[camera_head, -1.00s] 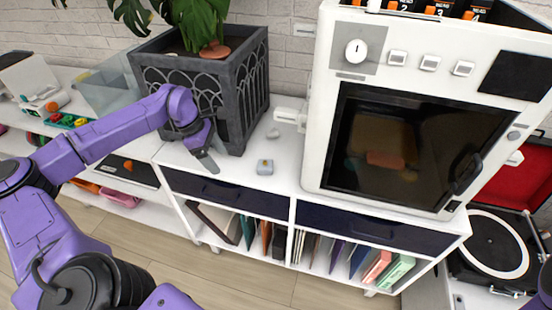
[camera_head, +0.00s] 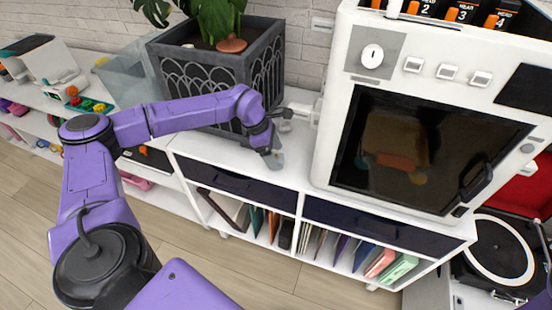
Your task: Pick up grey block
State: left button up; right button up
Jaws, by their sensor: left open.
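The small grey block (camera_head: 277,160) is on the white cabinet top, in front of the planter and left of the white machine. My left gripper (camera_head: 272,153) points down at the block, with its fingers open at or around it. The fingers hide much of the block, and I cannot tell whether they touch it. My right gripper is out of view.
A dark planter (camera_head: 220,62) with a plant stands close behind my left gripper. A big white machine (camera_head: 341,120) with a dark window stands to the right. The white cabinet top (camera_head: 215,148) is clear left of the gripper.

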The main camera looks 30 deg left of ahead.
pick_arm(q)
jog(key=shift+x, duration=0.8)
jog(key=c, duration=1.1)
jog(key=shift+c, duration=0.3)
jog(key=shift+r, duration=0.1)
